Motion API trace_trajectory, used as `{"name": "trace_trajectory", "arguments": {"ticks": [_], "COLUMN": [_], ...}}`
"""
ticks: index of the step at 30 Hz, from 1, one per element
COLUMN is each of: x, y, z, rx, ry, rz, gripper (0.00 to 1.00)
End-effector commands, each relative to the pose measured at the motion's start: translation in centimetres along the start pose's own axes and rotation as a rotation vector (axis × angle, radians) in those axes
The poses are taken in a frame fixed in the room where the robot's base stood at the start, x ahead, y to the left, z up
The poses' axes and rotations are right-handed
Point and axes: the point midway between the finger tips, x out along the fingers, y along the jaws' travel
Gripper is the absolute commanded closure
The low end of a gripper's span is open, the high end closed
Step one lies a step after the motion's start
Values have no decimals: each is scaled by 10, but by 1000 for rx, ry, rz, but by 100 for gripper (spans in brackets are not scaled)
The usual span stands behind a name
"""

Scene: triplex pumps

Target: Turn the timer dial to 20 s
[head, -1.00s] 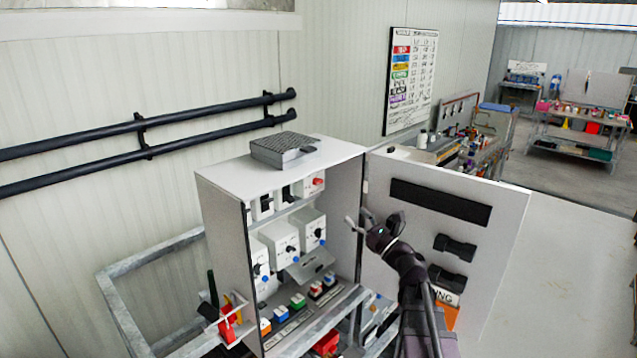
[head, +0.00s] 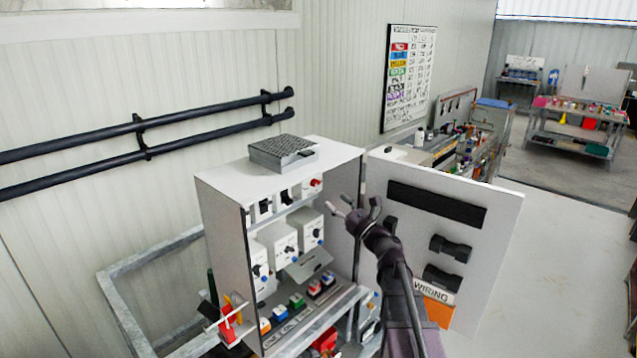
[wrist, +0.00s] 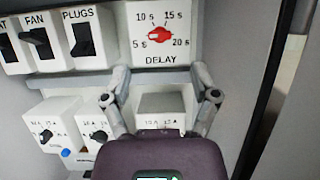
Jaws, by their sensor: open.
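The timer dial (wrist: 160,34) is a red knob on a white box marked DELAY, with 5 s, 10 s, 15 s and 20 s around it. I cannot tell for sure which mark its pointer faces. The dial also shows small and red in the head view (head: 315,183), at the top right inside the open cabinet. My gripper (wrist: 160,76) is open and empty, its fingers apart below the dial in the wrist view and not touching it. In the head view my gripper (head: 354,207) is in front of the cabinet's right side.
Switch boxes marked FAN (wrist: 37,42) and PLUGS (wrist: 83,40) sit left of the dial. White boxes with black knobs (wrist: 98,137) are on the row below. The open cabinet door (head: 450,232) stands close to the right of my arm.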

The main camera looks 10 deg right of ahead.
Motion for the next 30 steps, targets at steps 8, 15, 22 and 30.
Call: {"name": "trace_trajectory", "arguments": {"ticks": [8, 15, 22, 30], "x": [46, 68, 74, 74], "y": [0, 0, 1, 2], "z": [2, 1, 0, 0], "rx": [1, 0, 0, 0], "ry": [0, 0, 0, 0], "rz": [3, 2, 2, 2], "gripper": [23, 23, 23, 35]}}
